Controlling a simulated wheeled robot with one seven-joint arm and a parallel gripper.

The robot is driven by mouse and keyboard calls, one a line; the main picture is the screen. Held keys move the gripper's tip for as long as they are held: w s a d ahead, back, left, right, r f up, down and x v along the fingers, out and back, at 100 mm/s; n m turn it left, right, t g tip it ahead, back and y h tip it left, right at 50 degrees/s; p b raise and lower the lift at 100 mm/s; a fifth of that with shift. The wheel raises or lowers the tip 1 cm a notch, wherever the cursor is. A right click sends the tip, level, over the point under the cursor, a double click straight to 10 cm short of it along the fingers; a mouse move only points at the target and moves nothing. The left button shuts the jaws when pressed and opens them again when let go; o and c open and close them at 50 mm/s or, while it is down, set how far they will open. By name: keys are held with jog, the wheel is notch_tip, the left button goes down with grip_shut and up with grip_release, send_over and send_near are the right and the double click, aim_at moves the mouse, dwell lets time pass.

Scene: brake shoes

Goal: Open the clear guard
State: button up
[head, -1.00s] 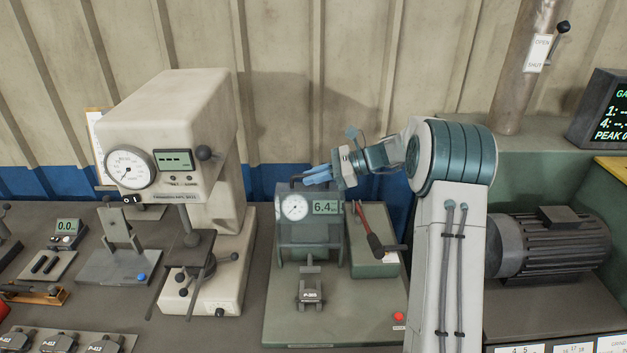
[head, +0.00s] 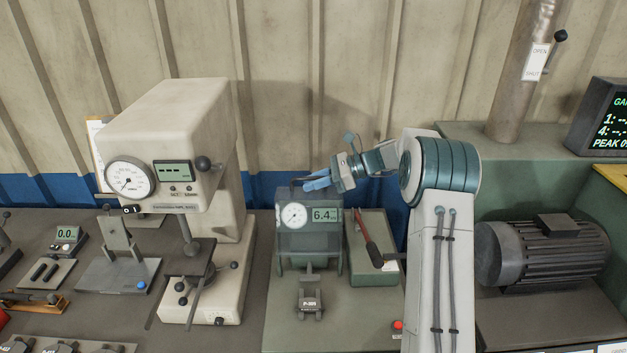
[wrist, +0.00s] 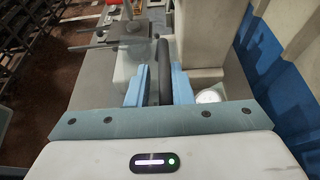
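The clear guard (head: 309,243) is a see-through panel on the front of the grey-green test unit, below its round dial and 6.4 readout. A dark bar handle (head: 298,181) shows at the unit's top edge. My gripper (head: 314,184) is at this top edge, with its blue fingers pointing left. In the wrist view, a dark bar (wrist: 164,72) lies between the fingers of my gripper (wrist: 158,88), close to the right finger. A gap shows between the bar and the left finger. A small clamped part (head: 309,301) sits in front of the guard.
A beige press (head: 165,130) stands left of the unit. A motor (head: 550,250) is farther right. The corrugated wall is behind.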

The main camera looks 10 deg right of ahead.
jog(key=shift+r, duration=0.15)
jog(key=shift+d, duration=0.1)
jog(key=b+v, duration=0.3)
jog(key=v, duration=1)
jog(key=shift+d, duration=0.25)
jog(key=shift+r, duration=0.1)
jog(key=s+a+n+h+b, duration=0.1)
jog(key=s+a+n+h, duration=0.35)
jog(key=s, duration=0.35)
jog(key=s+a+n+h+b, duration=0.1)
jog(key=s+a+n+h, duration=0.2)
jog(key=s+a, duration=0.35)
jog(key=s+d+f+n+t+h, duration=0.1)
jog(key=s+f+n+h, duration=0.2)
jog(key=s+n, duration=0.3)
jog(key=s+d+f+n+t+h+b, duration=0.1)
jog(key=s+n, duration=0.5)
jog(key=s, duration=1)
notch_tip(320, 180, down, 3)
jog(key=shift+s+d+r+h, duration=0.1)
jog(key=shift+s+d+h, duration=0.3)
jog(key=shift+d+h, duration=0.55)
